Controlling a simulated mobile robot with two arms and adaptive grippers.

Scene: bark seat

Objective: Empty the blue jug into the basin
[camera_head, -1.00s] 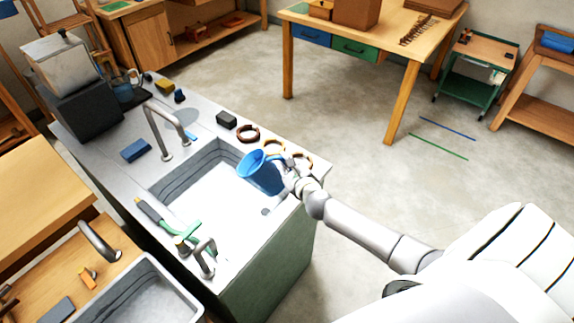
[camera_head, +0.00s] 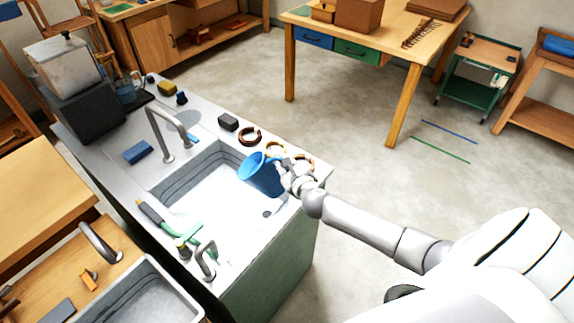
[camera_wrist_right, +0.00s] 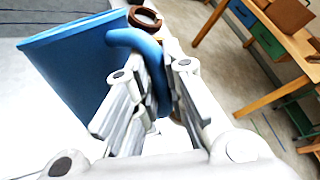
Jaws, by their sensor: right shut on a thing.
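The blue jug (camera_head: 262,177) is held over the right part of the basin (camera_head: 190,199), tilted with its open mouth toward the upper left. My right gripper (camera_head: 287,173) is at the jug's right side. In the right wrist view, its fingers (camera_wrist_right: 160,95) are shut on the handle of the jug (camera_wrist_right: 82,62). No stream shows at the jug's mouth, and its inside is too small to make out. The basin floor looks pale with a dark drain near its right end. My left gripper is not in view.
A dark block (camera_head: 228,122) and several rings (camera_head: 250,136) sit along the far right rim.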

